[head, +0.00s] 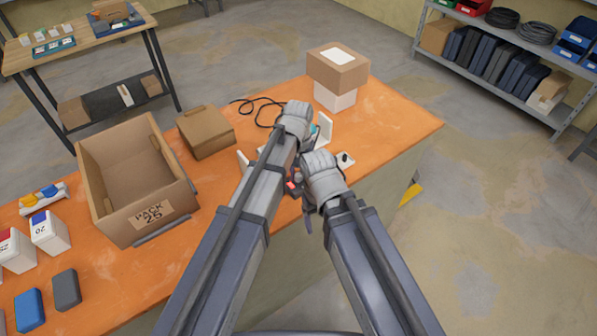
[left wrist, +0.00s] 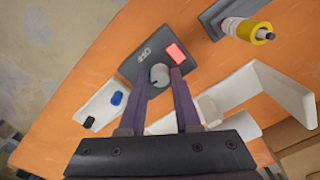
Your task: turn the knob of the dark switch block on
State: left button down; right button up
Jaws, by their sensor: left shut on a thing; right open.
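The dark switch block (left wrist: 148,62) lies on the orange table in the left wrist view. It has a lit red patch (left wrist: 176,52), white lettering that seems to read OFF, and a round grey knob (left wrist: 159,76). My left gripper (left wrist: 160,80) is shut on the knob, one finger on each side. In the head view its fingers are hidden behind my arms; the red patch (head: 291,185) seems to show beside them. My right gripper (head: 303,204) is open and empty, low near the table's front edge; its fingers show only partly.
A white unit (left wrist: 98,106) with a blue and a black knob lies beside the block. A grey unit with a yellow-ringed plug (left wrist: 262,35) is on the other side. An open carton (head: 135,180), a small box (head: 206,131) and stacked boxes (head: 338,72) stand on the table.

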aim_at(299, 175)
pick_arm(q)
jog(key=shift+n, duration=0.9)
jog(key=c, duration=0.6)
grip_release()
jog(key=shift+r, duration=0.15)
notch_tip(299, 175, up, 8)
jog(key=p, duration=0.8)
jog(key=shift+f, duration=0.2)
